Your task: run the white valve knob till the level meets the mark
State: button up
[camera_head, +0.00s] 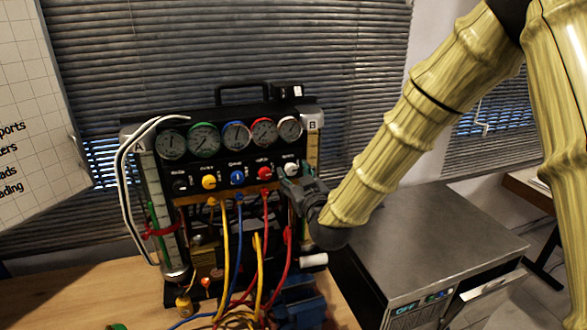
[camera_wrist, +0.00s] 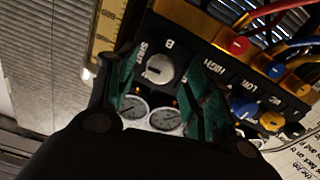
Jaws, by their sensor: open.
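The white valve knob (camera_head: 291,168) is at the right end of the knob row on the black gauge panel. In the wrist view the white knob (camera_wrist: 160,68) sits between my two green fingers. My gripper (camera_head: 295,177) is open at the panel, its fingertips (camera_wrist: 170,66) on either side of the knob; contact is not clear. Column A (camera_head: 154,205) stands at the panel's left with a red band (camera_head: 160,231) around it. Column B (camera_head: 313,150) is at the right, partly hidden by my gripper; its yellow scale (camera_wrist: 106,35) shows in the wrist view. I cannot read a liquid level or mark.
Several round gauges (camera_head: 204,140) line the panel above yellow, blue and red knobs (camera_head: 237,177). Yellow, blue and red hoses (camera_head: 265,225) hang below. A grey metal cabinet (camera_head: 430,235) stands right of the wooden table (camera_head: 85,285). White tubes (camera_head: 122,190) loop at the left.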

jog(key=shift+w+a, duration=0.25)
jog(key=shift+w, duration=0.35)
jog(key=c, duration=1)
